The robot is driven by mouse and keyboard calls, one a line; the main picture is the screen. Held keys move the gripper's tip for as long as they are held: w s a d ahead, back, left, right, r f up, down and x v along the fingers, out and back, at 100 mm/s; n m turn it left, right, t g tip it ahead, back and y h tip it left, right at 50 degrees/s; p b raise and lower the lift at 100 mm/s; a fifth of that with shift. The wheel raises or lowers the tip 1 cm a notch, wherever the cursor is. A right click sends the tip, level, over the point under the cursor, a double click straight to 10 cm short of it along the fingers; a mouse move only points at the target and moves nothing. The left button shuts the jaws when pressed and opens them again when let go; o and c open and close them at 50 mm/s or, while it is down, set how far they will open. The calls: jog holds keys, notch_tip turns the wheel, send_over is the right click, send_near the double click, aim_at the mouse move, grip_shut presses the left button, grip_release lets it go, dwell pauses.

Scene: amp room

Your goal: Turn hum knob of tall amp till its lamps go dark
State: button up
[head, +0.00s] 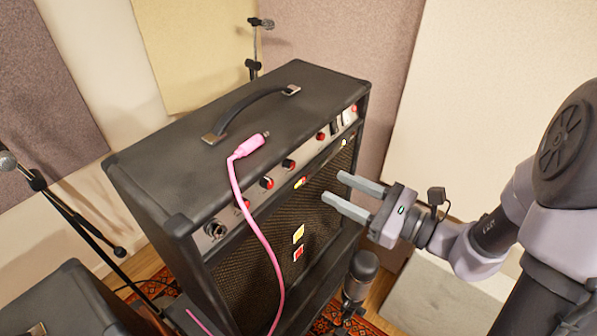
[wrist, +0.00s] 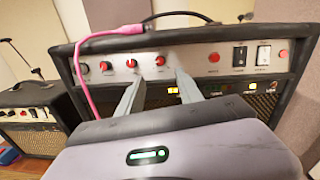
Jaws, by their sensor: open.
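The tall amp (head: 150,160) is a black cabinet with a strip of red-capped knobs along its upper front edge. In the wrist view, several knobs sit left of centre, one of them a red-capped knob (wrist: 160,60) seen just beyond and between my fingertips. Labels are too small to read, so I cannot tell which knob is hum. Below the strip, a lamp (wrist: 172,90) glows yellow and another lamp (wrist: 251,86) on the right also looks lit. My gripper (head: 336,187) is open and empty, in front of the amp; it also shows in the wrist view (wrist: 160,75).
A pink cable (head: 240,190) lies over the amp's top edge and hangs down its front. A microphone (head: 362,268) stands below my gripper. A smaller amp (wrist: 28,115) and a mic stand (head: 75,215) are to the left. Rocker switches (wrist: 251,55) sit right of the knobs.

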aim_at(293, 166)
jog(key=x, duration=1)
jog(key=shift+w+a+f, duration=0.1)
jog(key=shift+a, duration=0.1)
grip_shut()
